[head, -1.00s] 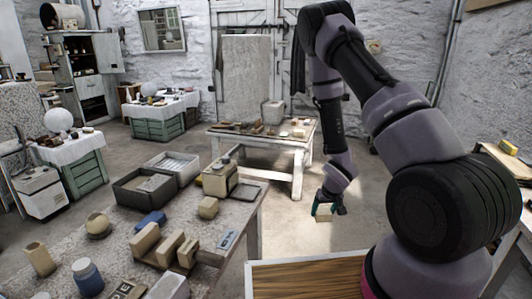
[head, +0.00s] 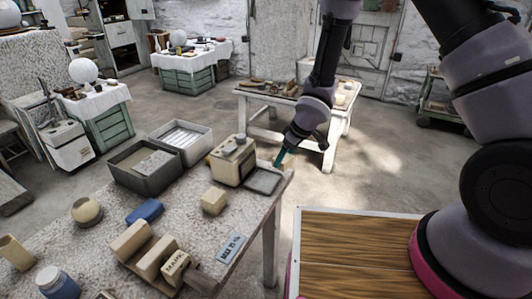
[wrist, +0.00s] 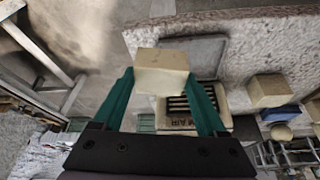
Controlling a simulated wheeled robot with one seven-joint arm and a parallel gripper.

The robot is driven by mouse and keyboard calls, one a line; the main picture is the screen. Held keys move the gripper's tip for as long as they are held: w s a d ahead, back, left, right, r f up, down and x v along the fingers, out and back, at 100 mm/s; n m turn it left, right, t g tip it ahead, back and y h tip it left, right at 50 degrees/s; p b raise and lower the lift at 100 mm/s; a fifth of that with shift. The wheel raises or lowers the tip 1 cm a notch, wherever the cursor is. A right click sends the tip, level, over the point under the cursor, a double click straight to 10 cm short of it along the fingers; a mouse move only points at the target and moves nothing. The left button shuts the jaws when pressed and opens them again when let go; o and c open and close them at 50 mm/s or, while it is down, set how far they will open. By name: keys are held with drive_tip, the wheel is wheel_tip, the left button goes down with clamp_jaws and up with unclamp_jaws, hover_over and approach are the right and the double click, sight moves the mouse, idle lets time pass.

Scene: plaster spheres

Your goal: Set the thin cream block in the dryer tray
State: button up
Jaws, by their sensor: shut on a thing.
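My gripper (wrist: 161,98) is shut on a cream block (wrist: 160,72), held between its teal fingertips in the wrist view. In the head view my gripper (head: 279,160) is at the right end of the speckled bench, just beyond the dryer's tray; the block cannot be made out there. The cream dryer (head: 232,160) stands on the bench, with its flat grey tray (head: 263,181) at its right.
A loose cream block (head: 214,201) sits in front of the dryer. A rack of cream blocks (head: 155,257), a blue block (head: 145,211) and two grey bins (head: 146,170) share the bench. A wood-topped surface (head: 355,255) is at right. Open floor lies beyond the bench.

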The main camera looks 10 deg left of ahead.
drive_tip(key=s+a+r+n+g, duration=0.1)
drive_tip(key=s+a+r+n, duration=0.1)
drive_tip(key=a, duration=0.4)
drive_tip(key=shift+s+r+n, duration=0.3)
drive_tip(key=shift+s+r, duration=0.05)
drive_tip(key=shift+f, duration=2.8)
drive_tip(key=shift+f, duration=1.2)
drive_tip(key=o, duration=1.6)
drive_tip(key=shift+c, duration=0.2)
drive_tip(key=shift+r, duration=0.15)
